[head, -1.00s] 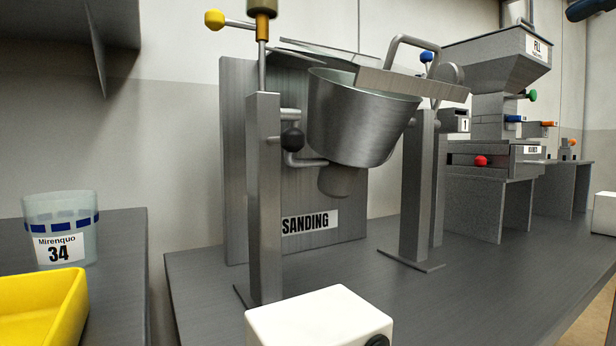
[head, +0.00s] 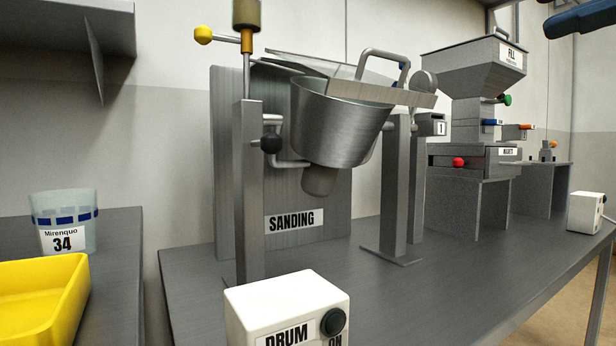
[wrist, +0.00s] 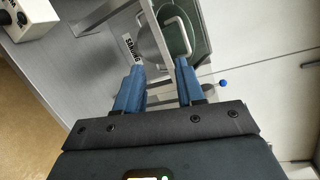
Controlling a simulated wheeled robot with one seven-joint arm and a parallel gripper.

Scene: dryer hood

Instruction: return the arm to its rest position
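My gripper (wrist: 157,78) shows in the wrist view with its two blue fingers spread apart and nothing held between them. Beyond the fingertips, at a distance, are the drum's round opening and a pale bent handle. In the head view a dark blue part (head: 582,18), which looks like the end of my arm, enters at the upper right corner, high above the bench. The rest of my arm is out of that view. The metal drum (head: 340,122) hangs tilted between two posts, with a lid and handle (head: 385,60) above it.
A white DRUM switch box (head: 285,312) stands at the bench's front. A hopper machine (head: 475,65) and another white box (head: 585,212) are to the right. A yellow tray (head: 40,305) and a cup marked 34 (head: 65,222) are at left. Bare bench (head: 440,270) lies between.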

